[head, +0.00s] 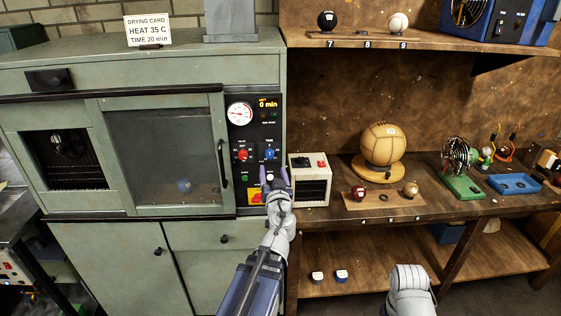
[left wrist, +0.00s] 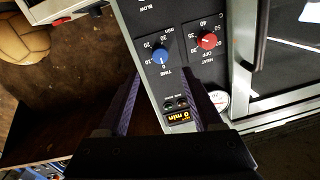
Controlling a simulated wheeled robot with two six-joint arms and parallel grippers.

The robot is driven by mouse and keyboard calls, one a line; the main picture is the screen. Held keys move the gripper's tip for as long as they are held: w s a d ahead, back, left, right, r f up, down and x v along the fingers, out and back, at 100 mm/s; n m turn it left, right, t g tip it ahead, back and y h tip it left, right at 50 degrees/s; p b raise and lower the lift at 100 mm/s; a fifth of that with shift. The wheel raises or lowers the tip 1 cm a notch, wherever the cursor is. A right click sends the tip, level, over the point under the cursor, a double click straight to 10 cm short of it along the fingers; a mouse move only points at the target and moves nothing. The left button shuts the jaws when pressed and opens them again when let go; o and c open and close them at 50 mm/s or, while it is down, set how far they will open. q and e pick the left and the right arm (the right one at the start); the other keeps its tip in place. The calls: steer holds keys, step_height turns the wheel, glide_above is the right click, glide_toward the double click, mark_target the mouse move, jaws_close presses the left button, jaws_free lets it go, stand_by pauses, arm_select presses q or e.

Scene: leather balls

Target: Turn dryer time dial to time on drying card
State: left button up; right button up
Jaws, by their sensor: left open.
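The drying card (head: 148,31) on top of the green dryer (head: 140,66) reads HEAT 35 C, TIME 20 min. The blue time dial (head: 270,154) is on the dryer's black panel, right of the red heat dial (head: 242,155). In the left wrist view the blue time dial (left wrist: 160,56) appears set at 0, and the display (left wrist: 179,116) reads 0 min. My left gripper (head: 274,174) is open and empty, just below the time dial in the head view. In the left wrist view its fingers (left wrist: 165,92) are spread, with the dial beyond their tips. My right gripper is out of view.
A white box (head: 310,163) stands just right of the panel. The dryer's door handle (head: 222,163) is left of the panel. A leather ball on a stand (head: 384,143) and smaller balls sit on the wooden bench to the right.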

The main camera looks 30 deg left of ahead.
mark_target(270, 156)
arm_select(q)
steer(key=x, duration=0.8)
steer(key=shift+f, duration=0.1)
jaws_close()
stand_by(0.4)
